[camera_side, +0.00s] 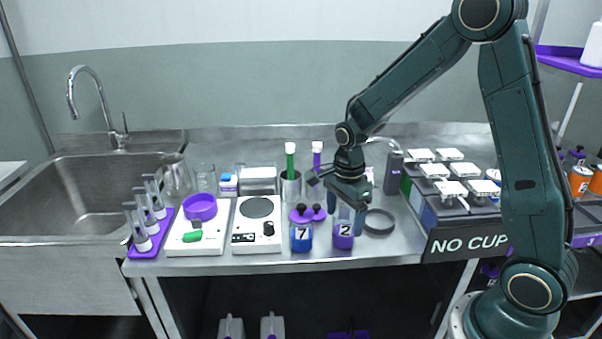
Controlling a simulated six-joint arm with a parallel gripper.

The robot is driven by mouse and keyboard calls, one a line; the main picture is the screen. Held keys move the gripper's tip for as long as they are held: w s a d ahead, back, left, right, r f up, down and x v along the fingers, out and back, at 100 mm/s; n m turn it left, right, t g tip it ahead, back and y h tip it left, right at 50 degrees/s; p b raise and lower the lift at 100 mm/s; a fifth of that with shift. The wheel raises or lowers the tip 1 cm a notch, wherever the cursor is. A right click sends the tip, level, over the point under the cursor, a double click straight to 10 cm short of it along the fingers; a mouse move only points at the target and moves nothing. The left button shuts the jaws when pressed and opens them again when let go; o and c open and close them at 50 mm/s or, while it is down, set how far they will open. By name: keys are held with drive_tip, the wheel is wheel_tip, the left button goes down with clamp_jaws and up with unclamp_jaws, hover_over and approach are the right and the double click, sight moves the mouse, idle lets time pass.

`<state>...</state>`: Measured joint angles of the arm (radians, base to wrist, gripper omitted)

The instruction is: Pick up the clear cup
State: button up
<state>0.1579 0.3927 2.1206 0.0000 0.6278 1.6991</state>
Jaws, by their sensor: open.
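A clear cup-like glass (205,179) stands on the steel counter, left of the white-labelled bottle and behind the purple ring. A larger clear jug (178,175) stands to its left by the sink; I cannot tell for certain which is the clear cup. My gripper (347,213) is open and points down at the counter's middle, well to the right of both. Its fingers are at the top of a clear jar with purple contents marked 2 (343,238). I cannot tell whether they touch it.
A blue jar marked 7 (301,238) stands left of my gripper, and a dark ring (379,222) lies right. A hotplate (257,230), a purple ring (200,206) and a tube rack (150,244) stand left. A "NO CUP" box (466,244) stands right.

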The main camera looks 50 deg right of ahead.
sight(343, 230)
drive_tip(key=shift+f, duration=0.1)
drive_tip(key=shift+f, duration=2.5)
drive_tip(key=c, duration=1.2)
drive_tip(key=shift+r, duration=0.15)
wheel_tip(343, 230, up, 20)
